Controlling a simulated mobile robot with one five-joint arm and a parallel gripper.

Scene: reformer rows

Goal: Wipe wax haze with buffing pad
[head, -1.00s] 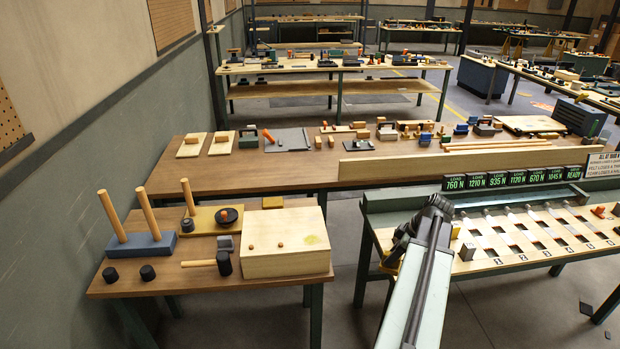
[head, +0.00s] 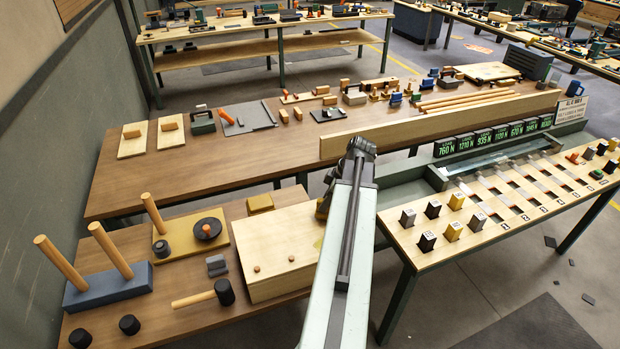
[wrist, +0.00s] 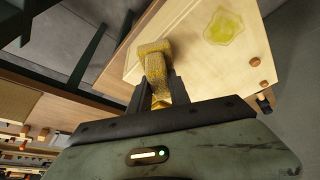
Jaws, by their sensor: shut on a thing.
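The buffing pad (wrist: 155,62) is a yellow, rough, T-shaped piece, shown in the wrist view. My gripper (wrist: 158,92) is shut on its stem. The pad's head points away from me, over or beside the pale wooden box (wrist: 190,62); I cannot tell whether it touches. The wax haze (wrist: 224,27) is a yellowish patch on the box's pale face, to the right of the pad and apart from it in the picture. In the head view the box (head: 270,252) stands on the near left table, and my arm covers its right side and most of the haze.
Left of the box are a black-headed mallet (head: 224,292), a dark grey block (head: 216,265), a mustard tray with a dark disc (head: 208,228) and a blue peg base (head: 110,287). A yellow block (head: 260,203) lies behind it. A bench with weights (head: 430,240) stands to the right.

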